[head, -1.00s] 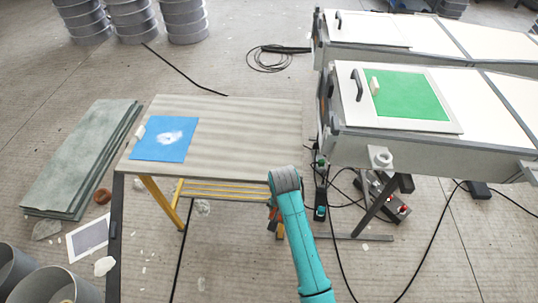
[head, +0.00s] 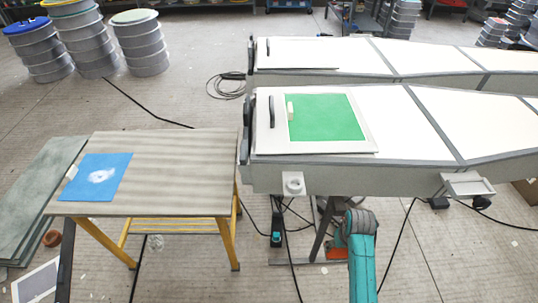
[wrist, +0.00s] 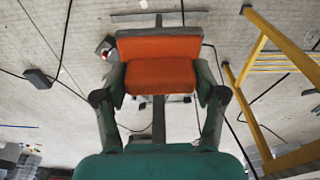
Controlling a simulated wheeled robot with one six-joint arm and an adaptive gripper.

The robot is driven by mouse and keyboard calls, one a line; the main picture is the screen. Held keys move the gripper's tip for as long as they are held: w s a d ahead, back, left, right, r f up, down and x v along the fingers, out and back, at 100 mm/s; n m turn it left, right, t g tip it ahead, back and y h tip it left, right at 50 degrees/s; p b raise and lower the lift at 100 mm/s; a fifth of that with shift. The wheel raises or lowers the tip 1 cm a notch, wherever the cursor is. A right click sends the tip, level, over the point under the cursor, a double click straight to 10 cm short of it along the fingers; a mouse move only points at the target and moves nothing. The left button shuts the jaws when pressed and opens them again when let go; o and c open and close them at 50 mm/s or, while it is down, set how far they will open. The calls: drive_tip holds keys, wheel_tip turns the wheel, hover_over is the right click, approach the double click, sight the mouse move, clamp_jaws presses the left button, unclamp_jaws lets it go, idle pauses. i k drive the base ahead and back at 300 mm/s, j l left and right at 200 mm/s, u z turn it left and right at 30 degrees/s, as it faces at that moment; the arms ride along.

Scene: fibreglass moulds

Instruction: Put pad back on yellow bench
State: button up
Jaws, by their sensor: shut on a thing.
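An orange pad (wrist: 160,76), block-shaped, is held between the two dark fingers of my gripper (wrist: 160,92) in the wrist view. My gripper is shut on it, with a finger at each side. In the head view only a bit of the orange pad (head: 336,254) shows beside my arm, low in front of the mould stand; my gripper is mostly hidden there. The yellow bench (head: 190,175) has yellow legs and a grey striped top and stands left of my arm. Its yellow frame (wrist: 250,100) also shows at the right of the wrist view. The pad is apart from the bench.
A blue sheet (head: 92,190) with a white smear lies on the bench's left part; its right part is clear. A long white mould (head: 410,105) with a green sheet (head: 325,117) stands right of the bench. Black cables (head: 290,250) cross the floor. Grey slabs (head: 40,190) lie left.

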sight(216, 179)
drive_tip(key=k+j, duration=0.1)
drive_tip(key=j, duration=1.6)
drive_tip(key=k, duration=0.05)
